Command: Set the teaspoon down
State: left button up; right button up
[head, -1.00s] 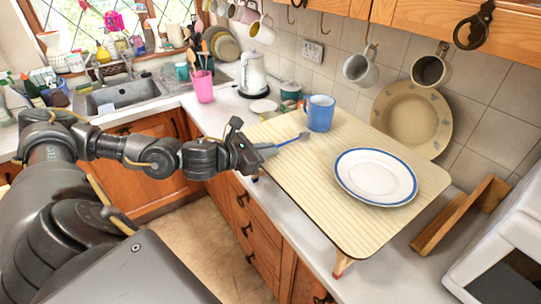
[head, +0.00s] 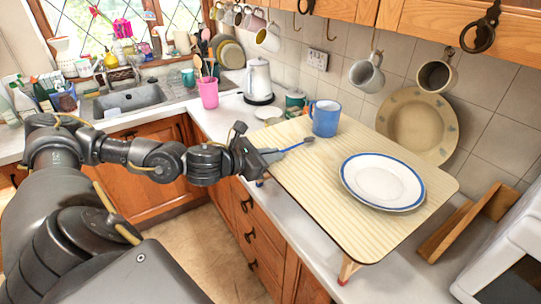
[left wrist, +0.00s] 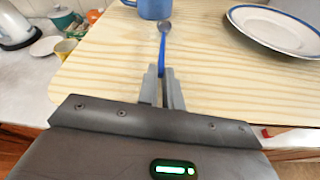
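The teaspoon has a blue handle (head: 291,148) and a grey metal bowl; it also shows in the left wrist view (left wrist: 162,50). My left gripper (head: 268,155) is shut on the handle end, with the handle between its two fingers in the left wrist view (left wrist: 162,88). The spoon points away from the gripper, over the left edge of the pale wooden table board (head: 330,215), its bowl near the blue mug (head: 325,118). I cannot tell whether the spoon touches the board. My right gripper is not in view.
A white plate with a blue rim (head: 382,182) lies on the board, right of the spoon. The board's front middle is clear. A pink tumbler (head: 208,92) and a white kettle (head: 258,80) stand on the counter behind. Mugs hang above the back.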

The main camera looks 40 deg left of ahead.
pick_arm(q)
jog(key=shift+o, duration=1.4)
jog(key=shift+s+f+g, duration=0.25)
jog(key=shift+f+g, duration=0.05)
jog(key=shift+f, duration=0.6)
jog(key=shift+d, duration=0.1)
jog(key=shift+r, duration=0.15)
jog(key=shift+r+p, duration=0.7)
jog(key=shift+p, duration=0.4)
jog(key=shift+s+a+f+b, duration=0.1)
jog(key=shift+s+a+b, duration=0.1)
jog(key=shift+s+b, duration=0.35)
jog(key=shift+s+a+f+b, duration=0.15)
jog(key=shift+s+b, duration=0.15)
jog(key=shift+b, duration=0.3)
jog(key=r+p+v, duration=0.1)
jog(key=p+v, duration=0.9)
jog(key=p, duration=0.1)
jog(key=shift+w, duration=0.2)
